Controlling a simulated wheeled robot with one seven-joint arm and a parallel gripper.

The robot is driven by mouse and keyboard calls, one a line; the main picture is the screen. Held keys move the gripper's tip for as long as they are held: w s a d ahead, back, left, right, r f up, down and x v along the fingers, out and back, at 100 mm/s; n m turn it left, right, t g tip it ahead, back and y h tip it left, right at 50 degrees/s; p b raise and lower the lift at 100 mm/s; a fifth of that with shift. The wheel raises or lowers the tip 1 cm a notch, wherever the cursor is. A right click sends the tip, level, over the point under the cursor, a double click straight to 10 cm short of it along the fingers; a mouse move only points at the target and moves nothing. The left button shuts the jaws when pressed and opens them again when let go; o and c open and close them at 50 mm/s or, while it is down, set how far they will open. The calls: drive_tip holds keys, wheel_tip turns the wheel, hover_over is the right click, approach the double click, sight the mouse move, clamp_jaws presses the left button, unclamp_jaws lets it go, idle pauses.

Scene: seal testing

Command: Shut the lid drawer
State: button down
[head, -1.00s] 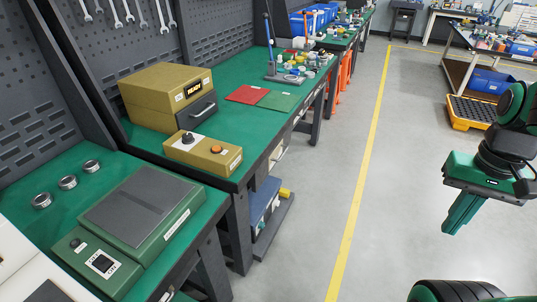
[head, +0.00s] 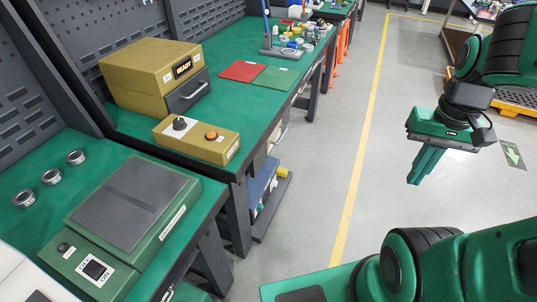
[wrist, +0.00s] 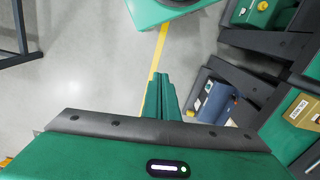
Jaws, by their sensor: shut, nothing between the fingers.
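My gripper (head: 413,182) is at the right in the head view, pointing down over the grey floor. Its green fingers are closed together and hold nothing; they also show in the wrist view (wrist: 160,78). A gold box marked READY (head: 143,65) stands on the middle bench. It has a dark front (head: 187,90) with a bar handle, which looks closed or nearly so. A pale handle (head: 279,135) shows below that bench's front edge. Another handle (head: 168,293) is at the near bench's front, low in the picture. No label tells which one is the lid drawer. My gripper is well apart from all of these.
A green scale (head: 132,203) and several metal rings (head: 51,177) are on the near bench. The floor by the yellow line (head: 362,145) is clear.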

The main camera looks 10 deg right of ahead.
drive_tip(key=w+a+f+n+y, duration=0.2)
drive_tip(key=w+a+f+n, duration=0.1)
drive_tip(key=w+f, duration=0.65)
drive_tip(key=m+t+y, duration=0.4)
drive_tip(key=t+y, duration=0.4)
drive_tip(key=y, duration=0.1)
approach(260, 153)
drive_tip(key=w+a+f, duration=0.2)
drive_tip(key=a+f, duration=0.1)
drive_tip(key=shift+w, duration=0.2)
drive_tip(key=shift+w+a+t+y, duration=0.3)
drive_tip(key=shift+w+a, duration=0.2)
drive_tip(key=shift+a, duration=0.15)
drive_tip(key=shift+w, duration=0.1)
